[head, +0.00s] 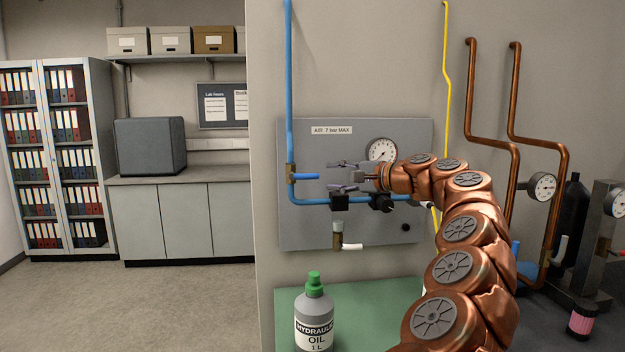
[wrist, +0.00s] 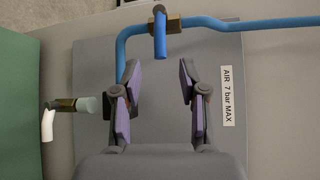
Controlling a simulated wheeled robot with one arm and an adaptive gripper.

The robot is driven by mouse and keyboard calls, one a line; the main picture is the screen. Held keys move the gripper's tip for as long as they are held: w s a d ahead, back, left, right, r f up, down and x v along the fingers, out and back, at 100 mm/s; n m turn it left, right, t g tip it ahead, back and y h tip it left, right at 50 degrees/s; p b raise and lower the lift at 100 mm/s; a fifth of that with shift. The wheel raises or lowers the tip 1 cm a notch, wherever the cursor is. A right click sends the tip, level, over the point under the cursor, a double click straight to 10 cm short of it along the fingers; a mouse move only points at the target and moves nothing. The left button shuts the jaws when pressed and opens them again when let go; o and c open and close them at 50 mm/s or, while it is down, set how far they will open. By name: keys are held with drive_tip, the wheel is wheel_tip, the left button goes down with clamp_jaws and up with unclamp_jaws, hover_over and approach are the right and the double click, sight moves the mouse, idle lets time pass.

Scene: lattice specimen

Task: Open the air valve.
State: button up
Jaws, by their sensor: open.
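The air valve is a brass body (head: 291,174) on the blue pipe at the left of the grey panel. Its blue lever (head: 306,177) sticks out to the right, level, across the upright pipe. My gripper (head: 331,177) is open and empty, to the right of the lever's free end. In the wrist view the brass body (wrist: 174,24) is at the top, and the blue lever (wrist: 160,36) points down toward the gap of my gripper (wrist: 158,76). The lever lies just beyond the fingertips, between their lines; I see no contact.
The grey panel (head: 300,225) carries a label (head: 331,130) and a gauge (head: 381,150). A lower brass fitting with a white handle (head: 349,247) sits below my gripper. An oil bottle (head: 314,320) stands on the green mat (head: 380,295). Copper pipes (head: 513,175) are at right.

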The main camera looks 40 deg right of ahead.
sight(315, 176)
drive_tip(key=w, duration=0.2)
drive_tip(key=w+a+p, duration=0.1)
drive_tip(key=w, duration=0.2)
drive_tip(key=w+f, duration=0.1)
drive_tip(key=w, duration=0.1)
drive_tip(key=shift+w+a+p, duration=0.15)
drive_tip(key=shift+w+p, duration=0.15)
drive_tip(key=shift+p, duration=0.1)
clamp_jaws()
idle(0.3)
